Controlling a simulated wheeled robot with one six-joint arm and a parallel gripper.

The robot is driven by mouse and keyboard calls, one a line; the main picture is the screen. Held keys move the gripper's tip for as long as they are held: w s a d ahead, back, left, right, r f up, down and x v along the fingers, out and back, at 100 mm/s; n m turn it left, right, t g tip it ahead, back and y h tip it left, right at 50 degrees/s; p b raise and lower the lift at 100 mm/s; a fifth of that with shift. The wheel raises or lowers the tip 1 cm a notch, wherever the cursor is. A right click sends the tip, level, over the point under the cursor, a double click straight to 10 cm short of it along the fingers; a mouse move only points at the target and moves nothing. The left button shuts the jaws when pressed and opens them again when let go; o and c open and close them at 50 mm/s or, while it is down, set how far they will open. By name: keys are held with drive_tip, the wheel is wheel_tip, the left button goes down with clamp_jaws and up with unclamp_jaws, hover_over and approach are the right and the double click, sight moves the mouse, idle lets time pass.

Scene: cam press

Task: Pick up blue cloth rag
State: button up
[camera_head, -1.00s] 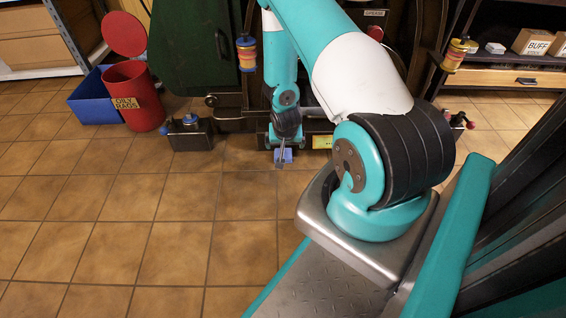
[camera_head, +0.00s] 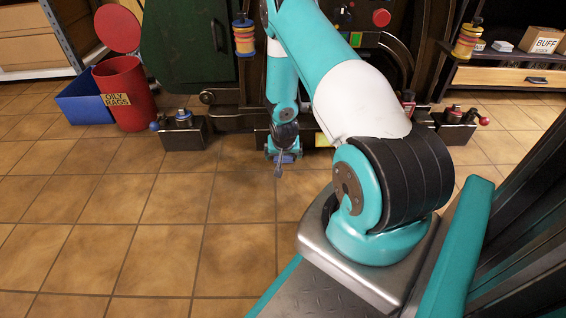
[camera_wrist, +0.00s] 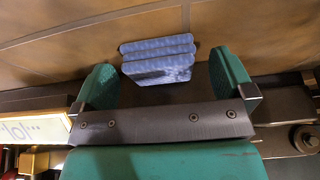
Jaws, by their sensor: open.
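The blue cloth rag (camera_wrist: 158,60) shows in the wrist view as a folded, layered light-blue pad on the tiled floor. My gripper (camera_wrist: 165,76) is open, with one green finger to the left of the rag and the other to its right. The rag lies between and slightly beyond the fingertips, with a gap on each side. In the head view, my gripper (camera_head: 284,154) is low at the foot of the machine. Only a small blue patch of the rag (camera_head: 288,159) shows there, mostly hidden by the gripper.
The dark machine (camera_head: 245,110) stands just behind the rag. A black box with knobs (camera_head: 183,134) is to its left, another (camera_head: 456,130) to its right. A red oily-rags bin (camera_head: 126,98) and blue bin (camera_head: 84,102) stand far left. Open floor lies in front.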

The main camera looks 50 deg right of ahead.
drive_tip(key=shift+w+d+f, duration=0.1)
drive_tip(key=shift+f, duration=0.45)
drive_tip(key=shift+r, duration=0.15)
drive_tip(key=shift+c, duration=0.5)
drive_tip(key=c, duration=0.9)
drive_tip(key=shift+c, duration=0.2)
wheel_tip(320, 180, up, 20)
drive_tip(key=p, duration=1.3)
